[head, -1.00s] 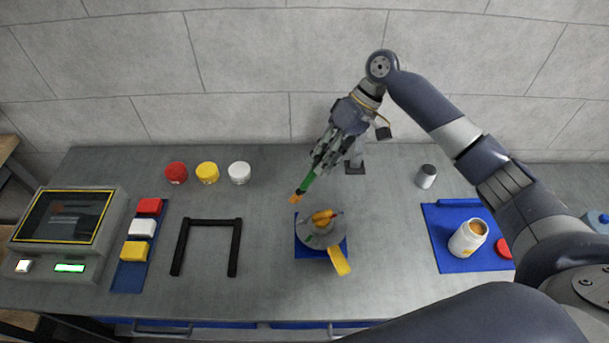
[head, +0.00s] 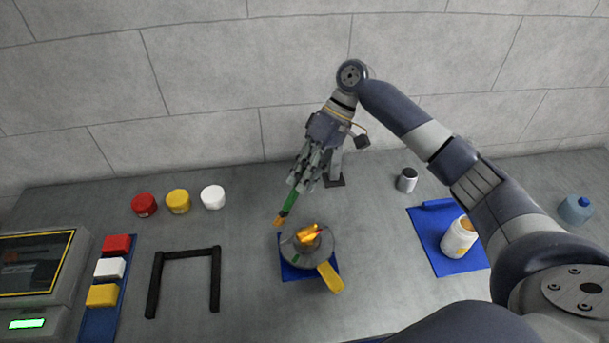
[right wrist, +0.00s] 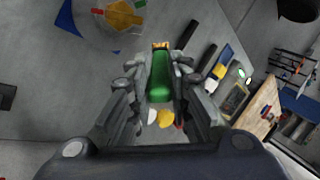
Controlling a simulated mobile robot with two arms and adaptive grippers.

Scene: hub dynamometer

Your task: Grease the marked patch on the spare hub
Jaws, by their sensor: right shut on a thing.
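My right gripper (head: 300,178) is shut on a green-handled brush (head: 289,204), which points down and to the left with an orange-brown tip. The brush (right wrist: 160,82) also shows between the fingers in the right wrist view. The spare hub (head: 322,254) is a grey disc on a blue mat (head: 289,273), with a yellow-orange centre piece and a yellow arm reaching to its lower right. A small green mark (head: 296,258) and a red mark show on it. The brush tip appears apart from the hub, up and left of it. The hub (right wrist: 88,28) is at upper left in the wrist view. My left gripper is out of view.
An open jar (head: 458,243) with orange-brown contents stands on a blue mat at right. A grey canister (head: 407,180) is behind it. A black frame (head: 155,285), coloured blocks (head: 109,268), three tubs (head: 178,201) and a console (head: 40,270) are at left.

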